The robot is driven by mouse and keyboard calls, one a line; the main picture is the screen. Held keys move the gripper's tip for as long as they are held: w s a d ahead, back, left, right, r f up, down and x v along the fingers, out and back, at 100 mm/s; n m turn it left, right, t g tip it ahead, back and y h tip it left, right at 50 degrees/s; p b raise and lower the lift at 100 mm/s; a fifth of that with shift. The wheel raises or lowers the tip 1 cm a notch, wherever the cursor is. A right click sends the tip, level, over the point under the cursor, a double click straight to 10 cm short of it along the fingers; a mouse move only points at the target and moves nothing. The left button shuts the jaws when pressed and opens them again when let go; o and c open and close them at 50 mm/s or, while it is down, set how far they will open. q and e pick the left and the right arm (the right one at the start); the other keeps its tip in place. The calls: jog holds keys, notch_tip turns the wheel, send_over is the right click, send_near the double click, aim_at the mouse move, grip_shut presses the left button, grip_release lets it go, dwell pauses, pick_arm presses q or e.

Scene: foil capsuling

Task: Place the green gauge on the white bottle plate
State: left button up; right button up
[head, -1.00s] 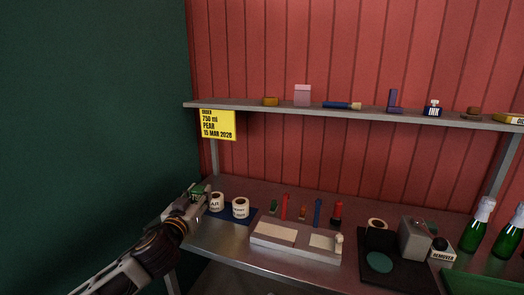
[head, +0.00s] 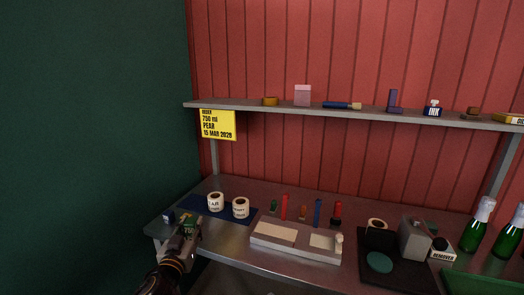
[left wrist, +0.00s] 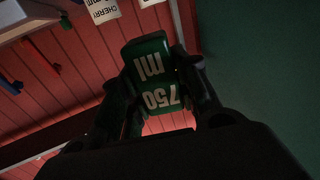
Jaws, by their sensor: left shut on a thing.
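The green gauge (head: 187,229), marked 750 ml, is between the fingers of my left gripper (head: 190,224), over the bench's front left edge. In the left wrist view the gauge (left wrist: 150,70) fills the space between the dark fingers (left wrist: 160,95), its lettering upside down. I cannot tell which white area is the bottle plate. My right gripper is not in view.
Two label rolls (head: 215,202) (head: 240,208) stand on a blue mat (head: 190,203). A small blue block (head: 168,216) is at the bench's left end. Several small coloured tools stand behind the fixture. A black board (head: 372,278), a grey block and green bottles (head: 477,226) are to the right.

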pick_arm(q)
jog(key=s+f, duration=0.3)
jog(key=f, duration=0.4)
jog(key=s+f, duration=0.3)
jog(key=f, duration=0.4)
jog(key=shift+s+y, duration=0.3)
jog(key=shift+s, duration=0.1)
